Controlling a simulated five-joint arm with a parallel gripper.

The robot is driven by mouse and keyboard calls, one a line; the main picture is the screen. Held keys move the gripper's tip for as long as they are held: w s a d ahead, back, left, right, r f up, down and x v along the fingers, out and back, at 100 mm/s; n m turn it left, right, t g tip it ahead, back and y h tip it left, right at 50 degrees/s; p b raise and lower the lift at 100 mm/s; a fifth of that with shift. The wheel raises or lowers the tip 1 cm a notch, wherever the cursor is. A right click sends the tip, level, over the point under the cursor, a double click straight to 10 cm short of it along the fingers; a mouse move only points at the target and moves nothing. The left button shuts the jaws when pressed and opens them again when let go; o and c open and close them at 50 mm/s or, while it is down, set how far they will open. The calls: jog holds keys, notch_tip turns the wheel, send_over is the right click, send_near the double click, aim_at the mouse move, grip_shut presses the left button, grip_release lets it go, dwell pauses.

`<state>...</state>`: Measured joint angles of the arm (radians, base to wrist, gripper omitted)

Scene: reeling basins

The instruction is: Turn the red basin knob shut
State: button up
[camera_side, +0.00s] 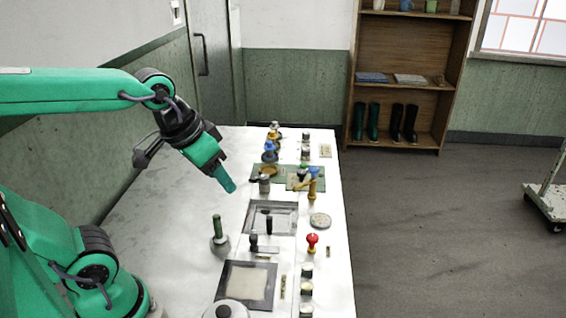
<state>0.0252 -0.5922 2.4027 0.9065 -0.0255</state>
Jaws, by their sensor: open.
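The red knob (312,239) stands on a short stem at the right side of the white counter, near its right edge. My gripper (230,187) hangs above the counter, up and to the left of the red knob, clearly apart from it. It points down and to the right and is open, with nothing seen between the fingers; from this side they overlap. A sunken square basin (285,226) lies to the left of the red knob. A second, dark-framed square (232,293) with a pale middle lies nearer the camera. The knob's turn position cannot be told.
A green-handled tool (217,232) stands left of the basin. The counter's left side (160,190) is clear.

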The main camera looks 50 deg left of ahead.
jog(key=w+d+f+g, duration=0.1)
jog(key=w+d+f, duration=0.1)
jog(key=w, duration=0.3)
jog(key=w+d+f+g, duration=0.1)
jog(key=w+f, duration=0.1)
jog(key=w, duration=0.4)
jog(key=g, duration=0.3)
send_over(313, 237)
notch_tip(313, 237, down, 10)
jog(key=shift+r, duration=0.15)
jog(key=shift+f, duration=3.9)
jog(key=c, duration=1)
